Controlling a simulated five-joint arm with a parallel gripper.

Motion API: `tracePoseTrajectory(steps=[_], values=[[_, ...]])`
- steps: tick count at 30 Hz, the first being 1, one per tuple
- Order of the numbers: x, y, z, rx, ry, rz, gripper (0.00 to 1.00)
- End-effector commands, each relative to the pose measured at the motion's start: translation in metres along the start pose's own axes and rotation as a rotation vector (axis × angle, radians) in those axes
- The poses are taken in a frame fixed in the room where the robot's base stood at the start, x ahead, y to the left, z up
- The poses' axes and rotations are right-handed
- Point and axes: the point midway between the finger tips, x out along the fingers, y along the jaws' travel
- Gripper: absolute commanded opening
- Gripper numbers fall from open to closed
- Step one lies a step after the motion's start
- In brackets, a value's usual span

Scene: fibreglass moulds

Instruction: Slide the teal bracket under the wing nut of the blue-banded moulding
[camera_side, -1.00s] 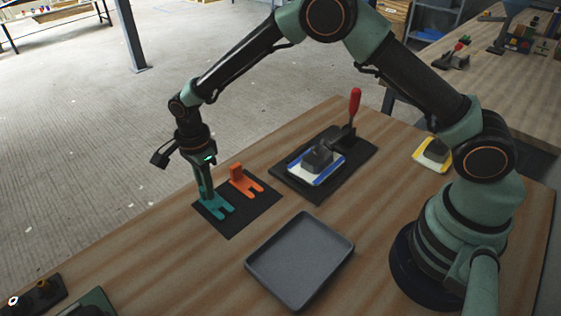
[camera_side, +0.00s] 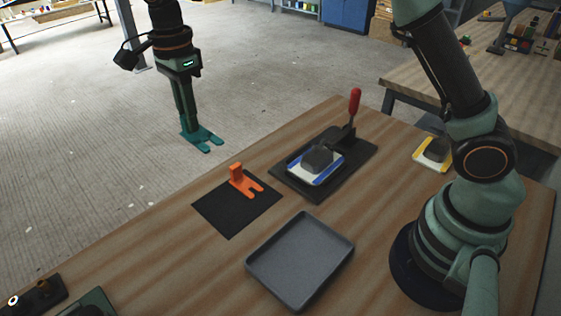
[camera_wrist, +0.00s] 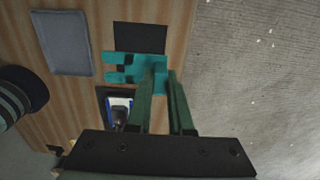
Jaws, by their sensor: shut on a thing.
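My gripper (camera_side: 188,122) is shut on the teal bracket (camera_side: 204,141) and holds it high, clear of the table. In the wrist view the bracket (camera_wrist: 122,68) lies across the fingertips, its forked end pointing left. The blue-banded moulding (camera_side: 313,168) sits on a dark board with a red-handled clamp (camera_side: 354,104). It shows partly in the wrist view (camera_wrist: 120,106), behind my gripper. The wing nut is too small to make out.
An orange bracket (camera_side: 244,181) stands on the black mat (camera_side: 232,212). A grey tray (camera_side: 257,267) lies in front of the moulding. A yellow-banded moulding (camera_side: 433,152) sits at the right, near my base.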

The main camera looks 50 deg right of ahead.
Motion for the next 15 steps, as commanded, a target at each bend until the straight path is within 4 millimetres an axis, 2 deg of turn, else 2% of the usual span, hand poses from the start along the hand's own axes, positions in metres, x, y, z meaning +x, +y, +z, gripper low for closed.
tracePoseTrajectory(steps=[15], values=[[-0.050,0.000,0.000,0.000,-0.001,-0.003,0.00]])
